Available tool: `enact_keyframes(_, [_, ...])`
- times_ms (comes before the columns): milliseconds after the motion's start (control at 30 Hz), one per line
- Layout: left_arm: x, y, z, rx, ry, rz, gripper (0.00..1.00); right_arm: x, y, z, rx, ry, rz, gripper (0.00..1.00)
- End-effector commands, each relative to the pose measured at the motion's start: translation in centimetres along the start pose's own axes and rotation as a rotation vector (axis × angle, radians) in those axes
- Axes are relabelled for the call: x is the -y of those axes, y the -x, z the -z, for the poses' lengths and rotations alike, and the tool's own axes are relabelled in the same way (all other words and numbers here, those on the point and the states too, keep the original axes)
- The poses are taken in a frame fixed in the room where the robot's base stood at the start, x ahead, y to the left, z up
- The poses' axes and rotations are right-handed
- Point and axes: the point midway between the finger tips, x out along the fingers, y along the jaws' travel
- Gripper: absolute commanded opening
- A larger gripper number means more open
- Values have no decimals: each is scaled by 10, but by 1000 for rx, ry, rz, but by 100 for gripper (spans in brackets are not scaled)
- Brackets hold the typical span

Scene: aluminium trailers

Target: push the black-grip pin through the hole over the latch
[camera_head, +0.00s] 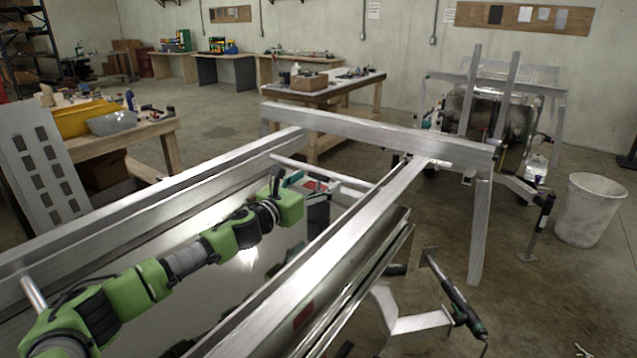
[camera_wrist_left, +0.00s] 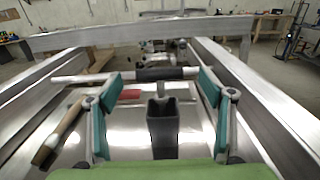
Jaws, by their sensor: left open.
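In the left wrist view, a pale rod with a black sleeve (camera_wrist_left: 165,74) lies crosswise ahead of my gripper; it looks like the black-grip pin. My left gripper (camera_wrist_left: 160,98) is open, its teal-padded fingers apart on either side of a dark square tube (camera_wrist_left: 162,128). The black sleeve appears beyond the fingertips, with no finger visibly closed on it. In the head view, my left gripper (camera_head: 294,186) is between the trailer's two long rails, near the front crossbar. I cannot make out the hole or the latch. My right gripper is not in view.
Aluminium rails (camera_head: 310,285) flank my left arm, and a crossbar (camera_head: 380,131) spans the front. A pale rod (camera_head: 335,174) crosses between the rails close to the gripper. A wooden-handled object (camera_wrist_left: 60,132) lies at left in the wrist view. A white bucket (camera_head: 590,210) stands right.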

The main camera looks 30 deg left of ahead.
Motion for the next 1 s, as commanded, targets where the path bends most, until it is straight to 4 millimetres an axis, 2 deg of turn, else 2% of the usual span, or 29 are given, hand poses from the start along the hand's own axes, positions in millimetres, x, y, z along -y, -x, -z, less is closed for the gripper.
enact_keyframes(33, [0, 0, 0, 0, 0, 0, 68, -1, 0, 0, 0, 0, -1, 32])
enact_keyframes(167, [0, 0, 0, 0, 0, 0, 35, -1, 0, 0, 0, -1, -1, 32])
enact_keyframes(200, [0, 0, 0, 0, 0, 0, 31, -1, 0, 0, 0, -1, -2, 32])
enact_keyframes(467, [0, 0, -1, 0, 0, 0, 31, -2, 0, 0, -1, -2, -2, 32])
enact_keyframes(633, [0, 0, -8, 2, -2, 0, 31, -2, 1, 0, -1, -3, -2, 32])
enact_keyframes(767, [-1, 0, -23, 4, -3, 0, 31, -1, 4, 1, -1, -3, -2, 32])
enact_keyframes(1000, [-1, 0, -64, 6, -3, 0, 31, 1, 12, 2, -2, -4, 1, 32])
